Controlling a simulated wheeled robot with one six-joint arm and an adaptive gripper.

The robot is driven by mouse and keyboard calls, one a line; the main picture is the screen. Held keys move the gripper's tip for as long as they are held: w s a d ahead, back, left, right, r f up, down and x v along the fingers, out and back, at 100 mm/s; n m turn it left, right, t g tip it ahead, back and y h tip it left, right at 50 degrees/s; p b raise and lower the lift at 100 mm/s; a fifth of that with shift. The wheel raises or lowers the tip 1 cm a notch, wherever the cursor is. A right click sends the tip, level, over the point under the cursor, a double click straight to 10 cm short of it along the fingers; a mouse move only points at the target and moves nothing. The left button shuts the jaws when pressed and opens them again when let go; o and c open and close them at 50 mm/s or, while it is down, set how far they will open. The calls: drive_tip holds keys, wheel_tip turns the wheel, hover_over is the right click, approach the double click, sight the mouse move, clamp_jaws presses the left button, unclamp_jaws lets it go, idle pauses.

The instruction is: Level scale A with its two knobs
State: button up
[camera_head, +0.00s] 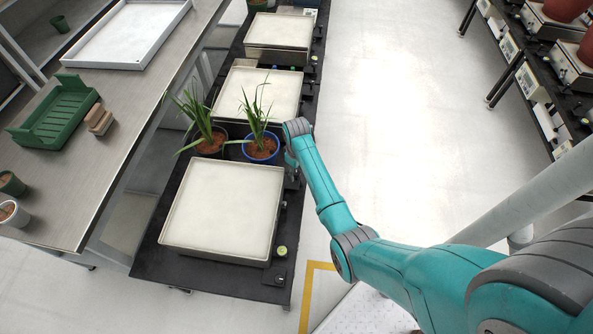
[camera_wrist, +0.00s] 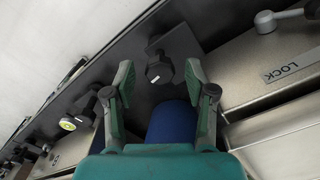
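My gripper (camera_wrist: 160,85) is open in the wrist view, its two fingers apart. A black knob (camera_wrist: 158,69) with a white mark shows beyond and between the fingertips, and I see no contact. A second black knob (camera_wrist: 106,95) with a white mark is partly behind the left finger. A yellow-green round level (camera_wrist: 68,123) lies left of it; its bubble is too small to read. In the head view, the nearest scale (camera_head: 222,210) has an empty pale plate and a round level (camera_head: 281,250) at its right corner. I cannot read which scale is A.
Two more scales (camera_head: 258,92) (camera_head: 279,31) stand farther back. A lock lever (camera_wrist: 280,18) with a LOCK label (camera_wrist: 291,65) is at upper right. The right aisle is clear.

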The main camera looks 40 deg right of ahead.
sight(297, 173)
wheel_tip(297, 173, up, 12)
idle(0.7)
drive_tip(key=shift+s, duration=0.1)
idle(0.4)
